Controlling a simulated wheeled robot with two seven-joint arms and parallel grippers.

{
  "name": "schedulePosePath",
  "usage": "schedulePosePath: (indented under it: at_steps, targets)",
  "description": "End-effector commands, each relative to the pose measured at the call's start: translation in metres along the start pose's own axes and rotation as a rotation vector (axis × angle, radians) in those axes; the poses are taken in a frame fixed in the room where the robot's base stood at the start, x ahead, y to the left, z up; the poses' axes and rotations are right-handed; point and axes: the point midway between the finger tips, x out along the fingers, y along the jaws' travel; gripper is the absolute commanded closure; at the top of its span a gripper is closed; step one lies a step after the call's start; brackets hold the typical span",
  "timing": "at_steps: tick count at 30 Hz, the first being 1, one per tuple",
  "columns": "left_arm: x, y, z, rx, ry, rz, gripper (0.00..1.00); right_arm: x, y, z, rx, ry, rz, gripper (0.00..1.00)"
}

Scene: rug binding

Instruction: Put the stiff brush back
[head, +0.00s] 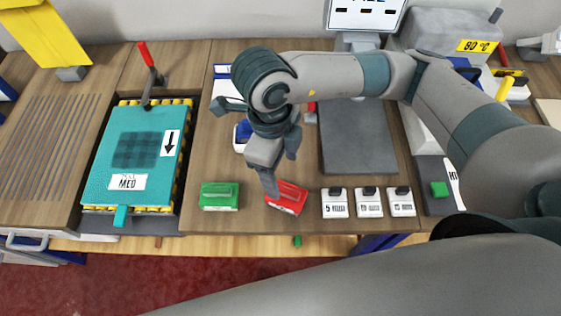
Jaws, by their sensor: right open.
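I cannot make out for sure which thing is the stiff brush. A red block-shaped item (287,198) lies at the front edge of the middle worktop, slightly tilted. A green block-shaped item (219,196) lies to its left. My right gripper (282,168) is open, pointing down just above and behind the red item, with one fingertip close to its left end; I cannot tell whether they touch. A blue and white item (242,134) is partly hidden behind my right wrist. My left gripper is out of view.
Several white labelled buttons (369,202) line the front edge to the right. A dark grey plate (357,140) lies behind them. A teal board (130,150) with a red-handled lever (147,62) is at left. A machine marked 80 °C (440,32) stands back right.

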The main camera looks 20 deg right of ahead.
Motion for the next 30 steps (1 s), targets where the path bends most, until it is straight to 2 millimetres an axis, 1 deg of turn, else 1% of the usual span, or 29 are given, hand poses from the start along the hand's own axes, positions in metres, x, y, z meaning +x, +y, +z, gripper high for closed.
schedulePosePath:
  at_steps: [3, 9, 30]
  targets:
    - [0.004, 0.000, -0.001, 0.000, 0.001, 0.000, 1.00, -0.011, 0.000, 0.001, -0.001, -0.003, -0.001, 0.33]
    - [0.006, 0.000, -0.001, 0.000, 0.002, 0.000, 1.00, -0.021, 0.000, 0.000, 0.000, -0.001, 0.000, 0.33]
    - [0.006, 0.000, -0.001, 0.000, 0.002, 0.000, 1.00, -0.022, 0.000, 0.000, 0.000, 0.000, 0.001, 0.33]
